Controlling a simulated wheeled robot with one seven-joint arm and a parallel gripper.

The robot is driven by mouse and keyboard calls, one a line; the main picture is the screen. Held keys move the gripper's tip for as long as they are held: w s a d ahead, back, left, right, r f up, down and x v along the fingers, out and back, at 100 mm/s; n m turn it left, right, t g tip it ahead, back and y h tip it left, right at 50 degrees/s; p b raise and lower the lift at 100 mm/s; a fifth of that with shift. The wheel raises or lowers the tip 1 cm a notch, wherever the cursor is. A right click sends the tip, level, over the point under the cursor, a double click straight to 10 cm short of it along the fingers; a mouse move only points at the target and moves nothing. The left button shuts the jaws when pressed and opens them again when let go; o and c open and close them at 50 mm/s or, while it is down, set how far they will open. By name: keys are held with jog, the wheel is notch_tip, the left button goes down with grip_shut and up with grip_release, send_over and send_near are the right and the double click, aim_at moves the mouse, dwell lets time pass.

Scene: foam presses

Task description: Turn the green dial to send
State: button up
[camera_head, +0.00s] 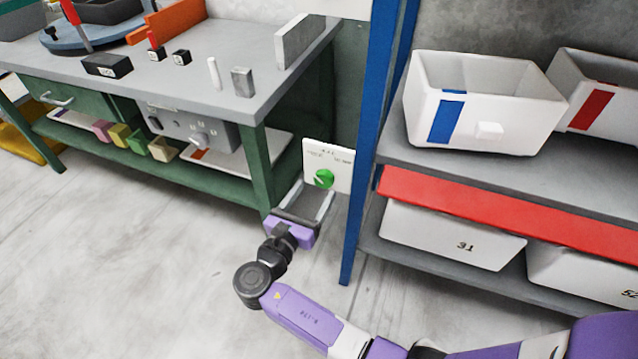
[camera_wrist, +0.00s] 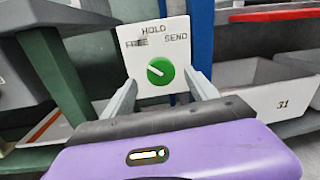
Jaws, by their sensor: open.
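The green dial (camera_head: 324,179) is round and sits on a white panel (camera_head: 341,158) between the green workbench and the blue shelf post. In the wrist view the dial (camera_wrist: 160,71) shows a white pointer mark slanting to the upper left, toward the left label. The panel (camera_wrist: 139,62) reads HOLD at the top, SEND at the right, and a partly blurred word, perhaps FREE, at the left. My gripper (camera_head: 309,193) is open and empty, facing the panel. In the wrist view its fingers (camera_wrist: 165,88) stand left and right of the dial, apparently short of it. Contact cannot be told.
The green workbench (camera_head: 190,95) with its leg stands close to the left of my gripper. The blue post (camera_head: 367,140) and shelf with white bins (camera_head: 485,100) stand close on the right. Bare floor (camera_head: 130,250) is free at the lower left.

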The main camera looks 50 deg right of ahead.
aim_at(322, 181)
jog(key=shift+b+x, duration=0.3)
jog(key=shift+x, duration=2)
jog(key=c, duration=1.3)
jog(key=shift+c, duration=0.2)
